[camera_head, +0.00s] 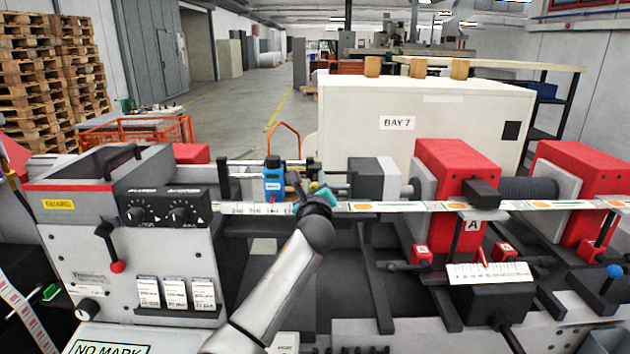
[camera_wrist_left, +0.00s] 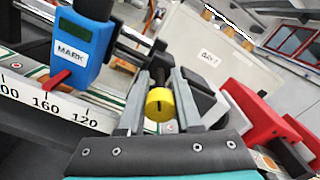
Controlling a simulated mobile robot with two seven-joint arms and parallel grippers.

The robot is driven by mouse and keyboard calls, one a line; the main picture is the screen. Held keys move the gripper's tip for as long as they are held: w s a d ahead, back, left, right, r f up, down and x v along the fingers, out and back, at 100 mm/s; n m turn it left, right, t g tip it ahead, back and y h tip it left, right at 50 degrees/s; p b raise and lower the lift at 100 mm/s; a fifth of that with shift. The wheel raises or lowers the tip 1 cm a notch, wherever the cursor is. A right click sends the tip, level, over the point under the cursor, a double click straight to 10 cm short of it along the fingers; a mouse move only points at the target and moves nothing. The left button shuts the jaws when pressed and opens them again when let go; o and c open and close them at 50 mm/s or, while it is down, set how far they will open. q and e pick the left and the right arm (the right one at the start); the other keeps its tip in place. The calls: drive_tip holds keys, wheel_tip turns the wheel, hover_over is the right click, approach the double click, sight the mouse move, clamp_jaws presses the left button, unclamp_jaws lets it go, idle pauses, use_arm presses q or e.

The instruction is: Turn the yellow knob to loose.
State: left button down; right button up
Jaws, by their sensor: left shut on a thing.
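The yellow knob (camera_wrist_left: 160,104) shows in the left wrist view, with a short dark mark on its round face. It sits between the two grey fingers of my left gripper (camera_wrist_left: 158,88), which are shut on its sides. In the head view my left gripper (camera_head: 303,189) reaches to the rail behind the label strip, and the knob is hidden there. The blue block labelled MARK (camera_wrist_left: 84,47) stands left of the knob in the wrist view, its red pointer near 160 on the scale. It also shows in the head view (camera_head: 274,182). My right gripper is out of view.
The label strip (camera_head: 395,206) runs across in front of the rail. Red roller housings (camera_head: 450,165) stand to the right, and a grey control box with two black dials (camera_head: 160,210) stands to the left. The white BAY 7 cabinet (camera_head: 400,150) is behind.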

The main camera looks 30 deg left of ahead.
use_arm(q)
drive_tip(key=n, duration=0.5)
drive_tip(key=shift+f+n, duration=0.1)
drive_tip(key=shift+n, duration=0.2)
drive_tip(key=n+b, duration=0.1)
drive_tip(key=n, duration=0.4)
drive_tip(key=shift+n, duration=0.4)
drive_tip(key=c, duration=0.6)
unclamp_jaws()
